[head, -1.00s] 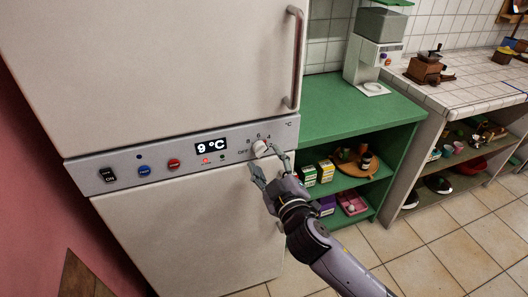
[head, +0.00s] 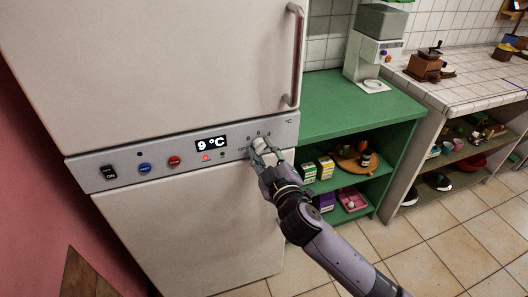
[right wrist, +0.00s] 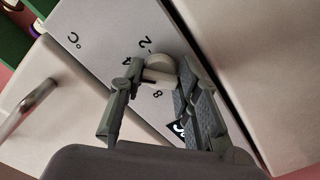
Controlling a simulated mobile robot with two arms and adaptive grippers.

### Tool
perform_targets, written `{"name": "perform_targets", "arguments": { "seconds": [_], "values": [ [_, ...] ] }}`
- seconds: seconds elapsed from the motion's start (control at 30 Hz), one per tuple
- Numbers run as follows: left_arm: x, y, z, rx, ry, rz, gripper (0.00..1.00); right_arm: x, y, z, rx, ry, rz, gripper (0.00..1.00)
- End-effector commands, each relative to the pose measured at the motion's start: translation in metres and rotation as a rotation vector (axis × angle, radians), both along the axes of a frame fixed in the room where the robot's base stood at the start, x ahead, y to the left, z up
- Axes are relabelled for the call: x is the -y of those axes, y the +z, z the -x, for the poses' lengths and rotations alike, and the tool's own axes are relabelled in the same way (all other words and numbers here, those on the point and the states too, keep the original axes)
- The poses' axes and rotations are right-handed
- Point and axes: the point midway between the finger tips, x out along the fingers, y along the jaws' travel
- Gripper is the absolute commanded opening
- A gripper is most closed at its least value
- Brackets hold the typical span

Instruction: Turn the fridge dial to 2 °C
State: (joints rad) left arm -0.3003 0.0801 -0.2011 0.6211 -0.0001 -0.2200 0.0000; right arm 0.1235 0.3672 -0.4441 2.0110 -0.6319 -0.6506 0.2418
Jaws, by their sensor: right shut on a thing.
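The fridge dial (head: 260,144) is a pale round knob on the grey control panel (head: 225,139), with numbers printed around it. It also shows in the right wrist view (right wrist: 161,66), with the marks 2, 4 and 8 readable near it. The display (head: 211,144) reads 9 °C. My right gripper (head: 264,156) is at the dial, its two fingers on either side of the knob and shut on it. In the right wrist view the fingers (right wrist: 160,82) partly cover the dial. My left gripper is not in view.
The panel also carries a black ON switch (head: 109,172), a blue button (head: 144,168) and a red button (head: 174,161). The fridge's upper door handle (head: 295,58) stands out above the dial. A green shelf (head: 350,105) with small goods stands at the right.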

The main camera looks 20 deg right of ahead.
Motion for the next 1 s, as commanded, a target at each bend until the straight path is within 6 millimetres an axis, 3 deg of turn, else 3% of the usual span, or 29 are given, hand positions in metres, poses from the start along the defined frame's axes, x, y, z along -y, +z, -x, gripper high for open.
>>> {"name": "perform_targets", "arguments": {
  "seconds": [0.3, 0.67, 1.0],
  "values": [
    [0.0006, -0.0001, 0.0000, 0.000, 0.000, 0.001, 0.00, -0.0004, -0.0006, 0.0002, -0.001, 0.002, 0.000, 0.02],
    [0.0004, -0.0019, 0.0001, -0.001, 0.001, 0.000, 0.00, -0.0007, -0.0019, 0.0003, -0.005, 0.000, -0.070, 0.02],
    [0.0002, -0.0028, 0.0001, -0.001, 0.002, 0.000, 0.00, -0.0016, -0.0011, 0.0003, -0.013, -0.001, -0.326, 0.02]
  ]
}}
